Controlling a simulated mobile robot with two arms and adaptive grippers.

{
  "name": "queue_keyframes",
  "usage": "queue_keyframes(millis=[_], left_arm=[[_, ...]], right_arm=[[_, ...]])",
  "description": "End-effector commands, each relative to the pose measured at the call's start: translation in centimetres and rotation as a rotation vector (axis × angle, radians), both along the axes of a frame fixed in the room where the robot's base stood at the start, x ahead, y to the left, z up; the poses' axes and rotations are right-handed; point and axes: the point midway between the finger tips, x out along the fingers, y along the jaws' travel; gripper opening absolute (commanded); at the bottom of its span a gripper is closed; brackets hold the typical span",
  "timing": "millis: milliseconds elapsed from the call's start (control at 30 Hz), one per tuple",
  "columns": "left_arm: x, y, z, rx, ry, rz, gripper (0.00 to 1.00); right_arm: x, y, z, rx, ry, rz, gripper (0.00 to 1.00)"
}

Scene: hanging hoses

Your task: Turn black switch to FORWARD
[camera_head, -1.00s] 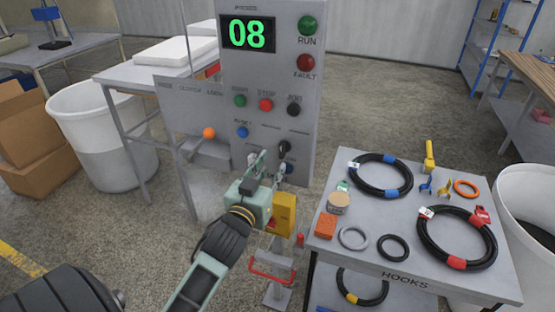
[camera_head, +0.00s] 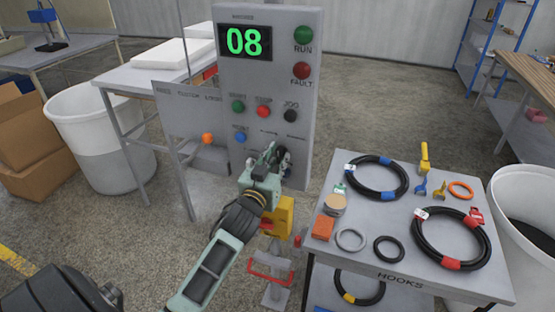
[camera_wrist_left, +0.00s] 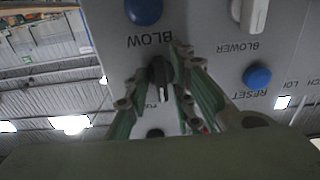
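The black switch (camera_wrist_left: 159,76) is on the grey control panel (camera_head: 226,82). In the left wrist view, which is upside down, it is near the middle, under the word BLOW, with partly hidden lettering beside it. My left gripper (camera_wrist_left: 160,66) is open, with one finger on each side of the switch; I cannot tell whether they touch it. In the head view my left gripper (camera_head: 270,153) is at the lower part of the panel and hides most of the switch. My right gripper is not in view.
A blue button (camera_wrist_left: 143,10), a blue RESET button (camera_wrist_left: 257,76) and a white BLOWER switch (camera_wrist_left: 250,14) are close to the fingers. A yellow box (camera_head: 283,216) is below my left gripper. A table with hoses (camera_head: 316,263) stands at the right.

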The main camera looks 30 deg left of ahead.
Motion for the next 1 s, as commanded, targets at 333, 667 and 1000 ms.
queue_keyframes(millis=[333, 667, 1000], left_arm=[[-0.02, 0.0, -0.01, 0.0, 0.0, 0.0, 0.0], [-0.02, 0.0, 0.04, 0.035, 0.008, 0.0, 0.0], [0.0, 0.05, 0.1, 0.243, 0.059, -0.001, 0.0]], right_arm=[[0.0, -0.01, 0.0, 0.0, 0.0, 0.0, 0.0], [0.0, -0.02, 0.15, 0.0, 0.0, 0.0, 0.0], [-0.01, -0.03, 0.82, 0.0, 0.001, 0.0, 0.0]])
